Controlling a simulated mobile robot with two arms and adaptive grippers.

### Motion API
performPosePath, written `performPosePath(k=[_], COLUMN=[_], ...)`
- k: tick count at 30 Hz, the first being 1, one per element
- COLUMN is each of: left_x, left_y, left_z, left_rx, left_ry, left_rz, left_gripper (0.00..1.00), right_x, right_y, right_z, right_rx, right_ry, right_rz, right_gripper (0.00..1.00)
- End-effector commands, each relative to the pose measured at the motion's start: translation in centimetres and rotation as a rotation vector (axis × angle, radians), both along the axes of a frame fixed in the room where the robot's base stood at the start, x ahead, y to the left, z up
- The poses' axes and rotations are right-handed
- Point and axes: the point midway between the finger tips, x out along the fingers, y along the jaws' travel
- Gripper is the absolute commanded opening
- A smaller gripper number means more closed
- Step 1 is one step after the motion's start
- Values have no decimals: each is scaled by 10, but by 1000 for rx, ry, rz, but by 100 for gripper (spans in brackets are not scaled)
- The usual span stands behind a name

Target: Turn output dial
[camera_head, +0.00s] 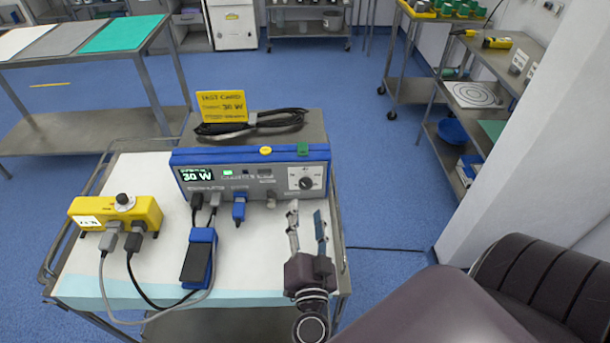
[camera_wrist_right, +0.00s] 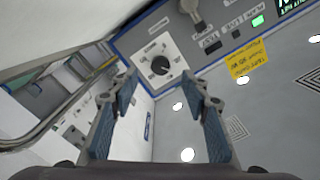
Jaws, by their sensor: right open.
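The output dial (camera_head: 306,183) is a dark round knob on a white square plate at the right end of the blue-framed generator's front panel (camera_head: 220,180). The generator's green display (camera_head: 197,175) reads 30 W. A yellow card (camera_head: 222,106) on top also shows 30 W. My right gripper (camera_head: 307,213) is open and empty, just in front of the panel below the dial. In the right wrist view the dial (camera_wrist_right: 160,66) shows beyond and between the open fingertips (camera_wrist_right: 164,86), apart from them. My left gripper is not in view.
The generator stands on a white-topped cart (camera_head: 130,265). Plugged cables, a blue foot pedal (camera_head: 198,258) and a yellow box with a knob (camera_head: 115,213) lie left of my gripper. A black cable bundle (camera_head: 250,122) rests on the generator. A white pillar (camera_head: 535,150) stands right.

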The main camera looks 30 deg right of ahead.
Motion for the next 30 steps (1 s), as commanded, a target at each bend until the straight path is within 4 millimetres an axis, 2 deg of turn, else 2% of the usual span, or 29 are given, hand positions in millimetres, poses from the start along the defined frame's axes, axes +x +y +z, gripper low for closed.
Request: performPosePath(k=[2, 5, 10, 14, 17, 24, 27, 30], left_x=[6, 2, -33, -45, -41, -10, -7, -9], left_y=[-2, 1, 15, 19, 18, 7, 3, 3], left_z=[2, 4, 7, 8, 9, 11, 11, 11], left_rx=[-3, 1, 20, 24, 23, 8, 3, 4], left_ry=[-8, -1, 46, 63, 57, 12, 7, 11], left_rz=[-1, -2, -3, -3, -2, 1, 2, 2], left_gripper=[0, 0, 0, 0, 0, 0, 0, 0], right_x=[3, 13, 37, 53, 60, 65, 65, 64], right_y=[-4, -11, -25, -34, -39, -42, -42, -42], right_z=[-1, 0, 1, -1, -1, -2, -2, -2], right_rx=[3, 0, 0, -1, 0, 2, 2, 2], right_ry=[3, 2, 0, 1, 1, 3, 3, 3], right_rz=[-11, -10, -9, -7, -8, -8, -8, -8], right_gripper=[43, 43, 43, 43, 43, 43, 43, 34])
